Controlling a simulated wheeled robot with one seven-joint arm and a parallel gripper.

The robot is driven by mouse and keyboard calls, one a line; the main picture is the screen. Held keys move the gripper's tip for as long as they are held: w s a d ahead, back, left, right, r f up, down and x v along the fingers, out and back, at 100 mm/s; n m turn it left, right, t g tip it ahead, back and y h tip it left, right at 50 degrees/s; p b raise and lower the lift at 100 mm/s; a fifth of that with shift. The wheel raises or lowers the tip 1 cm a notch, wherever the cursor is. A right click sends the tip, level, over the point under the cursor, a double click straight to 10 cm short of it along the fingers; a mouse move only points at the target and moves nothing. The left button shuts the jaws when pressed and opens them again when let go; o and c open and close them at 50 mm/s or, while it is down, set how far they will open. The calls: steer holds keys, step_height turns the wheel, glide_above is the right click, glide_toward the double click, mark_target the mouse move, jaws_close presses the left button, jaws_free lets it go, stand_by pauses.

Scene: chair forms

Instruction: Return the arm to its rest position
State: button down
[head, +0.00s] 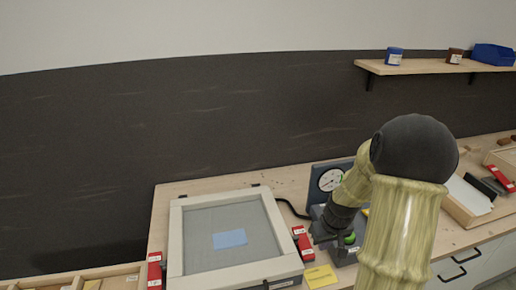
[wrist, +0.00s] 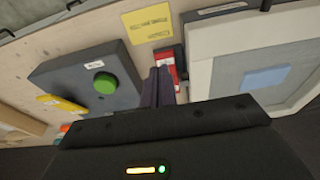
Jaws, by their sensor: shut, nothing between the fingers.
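My arm (head: 395,225) rises at the right of the head view and bends down toward the workbench. My gripper (head: 335,228) hangs over the bench by a dark device with a green button (head: 350,238) and hides part of it. In the wrist view my gripper's dark fingers (wrist: 159,86) are together with nothing between them. The device (wrist: 88,84) with its green button (wrist: 104,83) lies left of the fingers there. A red block (wrist: 181,65) is just behind the fingers.
A framed screen (head: 178,240) with a blue patch (head: 230,239) lies left of my gripper. A round gauge (head: 331,180) stands behind the device. A yellow note (head: 320,276) lies in front. A tray (head: 462,211) is at the right, beneath a wall shelf (head: 430,67).

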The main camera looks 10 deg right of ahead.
steer(key=s+a+r, duration=0.3)
steer(key=s+a, duration=0.2)
steer(key=a, duration=0.2)
steer(key=s+a+r, duration=0.4)
steer(key=s+a, duration=0.2)
steer(key=a, duration=0.2)
steer(key=shift+r, duration=0.15)
steer(key=shift+a, duration=0.1)
